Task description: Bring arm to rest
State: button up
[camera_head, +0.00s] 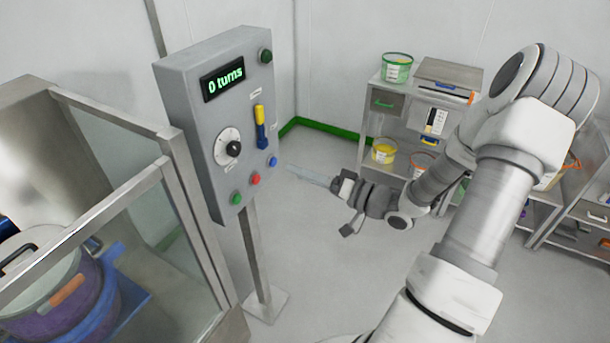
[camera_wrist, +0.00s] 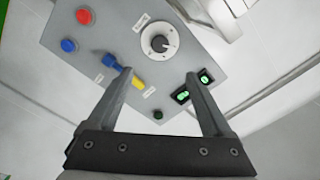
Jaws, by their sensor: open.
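My gripper (camera_head: 338,206) is at the end of my bent arm, in the middle of the head view, to the right of the grey control panel (camera_head: 202,128) and apart from it. In the wrist view my gripper (camera_wrist: 158,76) has its two fingers spread wide with nothing held between them. The panel (camera_wrist: 105,50) lies beyond the fingers there, with its dial (camera_wrist: 159,43), its blue and yellow lever (camera_wrist: 125,72) and its buttons in sight. In the head view the lever (camera_head: 260,128) is yellow above and blue below.
A glass-sided cabinet (camera_head: 150,205) with a purple and blue vessel (camera_head: 60,300) stands at left. A shelf unit (camera_head: 352,130) with tubs stands behind my arm. The floor between panel and shelves is clear.

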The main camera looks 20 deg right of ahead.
jog(key=shift+s+d, duration=0.1)
jog(key=shift+s, duration=0.05)
dwell(0.4)
jog(key=w+n+g+h, duration=0.3)
jog(key=w+h, duration=0.2)
jog(key=h, duration=0.1)
notch_tip(320, 180, up, 8)
jog(key=s+f+n+g+h+b, duration=0.1)
jog(key=s+h+b, duration=0.15)
jog(key=h, duration=0.35)
jog(key=s+a+r+g+p, duration=0.1)
jog(key=s+a+r, duration=0.3)
jog(key=s, duration=0.7)
jog(key=s+a+r+m+g+y+p, duration=0.1)
jog(key=s+a+r+g, duration=0.2)
jog(key=s+a, duration=0.4)
jog(key=s+g, duration=0.1)
jog(key=s, duration=0.3)
jog(key=shift+s+r, duration=0.35)
jog(key=shift+s, duration=0.05)
